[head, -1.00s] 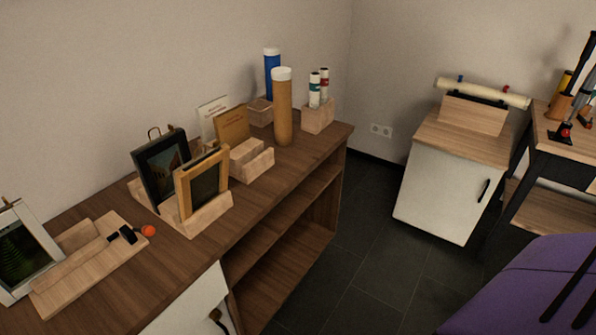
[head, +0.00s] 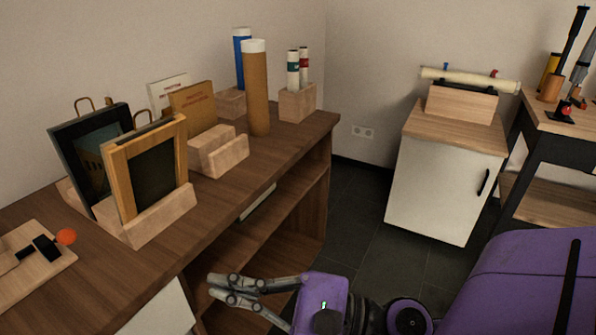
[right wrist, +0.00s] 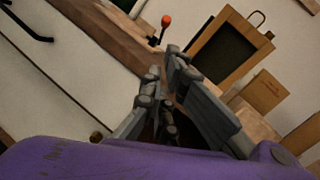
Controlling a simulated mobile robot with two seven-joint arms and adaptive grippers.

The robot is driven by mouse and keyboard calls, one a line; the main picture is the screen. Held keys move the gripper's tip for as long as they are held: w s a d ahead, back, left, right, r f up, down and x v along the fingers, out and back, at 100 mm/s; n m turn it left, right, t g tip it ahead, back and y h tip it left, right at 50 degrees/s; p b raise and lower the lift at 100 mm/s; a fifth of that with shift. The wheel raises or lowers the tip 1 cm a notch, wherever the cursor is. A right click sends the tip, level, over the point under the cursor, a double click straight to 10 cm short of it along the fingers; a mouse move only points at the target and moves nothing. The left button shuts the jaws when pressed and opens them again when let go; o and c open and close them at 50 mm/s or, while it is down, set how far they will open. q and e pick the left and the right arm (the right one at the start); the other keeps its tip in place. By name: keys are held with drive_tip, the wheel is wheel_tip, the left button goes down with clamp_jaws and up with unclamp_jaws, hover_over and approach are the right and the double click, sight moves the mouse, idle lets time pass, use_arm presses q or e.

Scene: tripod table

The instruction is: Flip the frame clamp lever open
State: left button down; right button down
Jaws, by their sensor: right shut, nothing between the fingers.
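The frame clamp lever is a black lever with an orange knob (head: 66,237), on a wooden base (head: 50,268) at the left edge of the bench in the head view. The knob lies low, just above the base's right end. The black clamp body (head: 44,246) is beside it. In the right wrist view the orange knob (right wrist: 166,20) stands out beyond the fingertips on a thin dark stem. My right gripper (head: 211,288) is shut and empty, in front of the bench edge, to the right of and apart from the lever. My left gripper is not in view.
A holder with a wood-framed picture (head: 150,170) and a dark-framed picture (head: 85,165) stands just behind the clamp. Behind are wooden blocks (head: 217,152), an orange-brown tube (head: 257,90) and a blue tube (head: 242,60). Bare bench top (head: 205,205) lies along the front edge.

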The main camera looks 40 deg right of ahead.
sight(60, 237)
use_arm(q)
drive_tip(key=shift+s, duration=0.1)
use_arm(e)
drive_tip(key=shift+m, duration=0.3)
drive_tip(key=shift+a, duration=0.1)
